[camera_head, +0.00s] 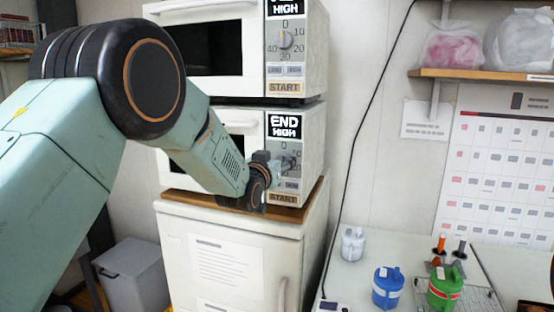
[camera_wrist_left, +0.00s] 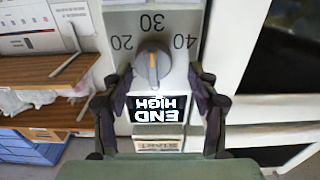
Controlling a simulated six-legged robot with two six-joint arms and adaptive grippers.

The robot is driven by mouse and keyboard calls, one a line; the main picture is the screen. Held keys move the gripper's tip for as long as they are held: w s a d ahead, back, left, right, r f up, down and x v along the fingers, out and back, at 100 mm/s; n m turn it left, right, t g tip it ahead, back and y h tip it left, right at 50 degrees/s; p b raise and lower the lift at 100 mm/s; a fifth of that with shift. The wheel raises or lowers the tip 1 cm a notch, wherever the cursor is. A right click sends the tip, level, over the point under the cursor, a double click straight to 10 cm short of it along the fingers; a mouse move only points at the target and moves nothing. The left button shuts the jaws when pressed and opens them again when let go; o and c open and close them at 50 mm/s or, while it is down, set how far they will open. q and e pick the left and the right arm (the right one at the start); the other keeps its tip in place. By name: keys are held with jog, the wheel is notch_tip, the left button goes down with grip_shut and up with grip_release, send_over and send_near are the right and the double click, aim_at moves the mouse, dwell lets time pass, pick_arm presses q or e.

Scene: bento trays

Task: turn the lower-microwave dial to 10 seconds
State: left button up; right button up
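The lower microwave (camera_head: 240,120) has a control panel with an END HIGH display (camera_head: 285,126), a dial and a START button (camera_head: 283,198). My left gripper (camera_head: 270,172) is in front of this panel and partly hides the dial. In the left wrist view the panel appears upside down. There the grey dial (camera_wrist_left: 152,66) has a near-vertical orange line, with 20, 30 and 40 around its far side. My left gripper (camera_wrist_left: 155,80) is open, with one finger on each side of the dial and a visible gap to it. My right gripper is not in view.
An upper microwave (camera_head: 210,9) with its own dial (camera_head: 285,39) sits directly above. Both stand over a white cabinet (camera_head: 235,235). A table at the right holds a blue container (camera_head: 387,288) and a green container (camera_head: 444,290). A black cable (camera_head: 352,150) hangs along the wall.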

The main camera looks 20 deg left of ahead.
pick_arm(q)
jog(key=shift+d, duration=0.65)
jog(key=c, duration=0.4)
jog(key=shift+a, duration=0.45)
jog(key=c, duration=0.5)
jog(key=shift+d, duration=0.25)
jog(key=shift+c, duration=1)
jog(key=shift+a, duration=0.1)
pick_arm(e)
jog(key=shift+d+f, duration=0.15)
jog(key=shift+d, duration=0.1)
pick_arm(q)
jog(key=shift+a+n, duration=0.1)
jog(key=shift+n, duration=0.2)
jog(key=shift+a+f+n+b, duration=0.25)
jog(key=shift+n+b, duration=0.65)
jog(key=shift+n, duration=2.95)
jog(key=shift+f+n+b, duration=0.3)
jog(key=shift+n+b, duration=0.6)
jog(key=shift+n, duration=3)
jog(key=shift+a+f+n+b, duration=0.25)
jog(key=shift+n+b, duration=0.65)
jog(key=shift+n, duration=2.95)
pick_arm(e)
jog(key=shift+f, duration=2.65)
pick_arm(q)
jog(key=shift+d, duration=0.1)
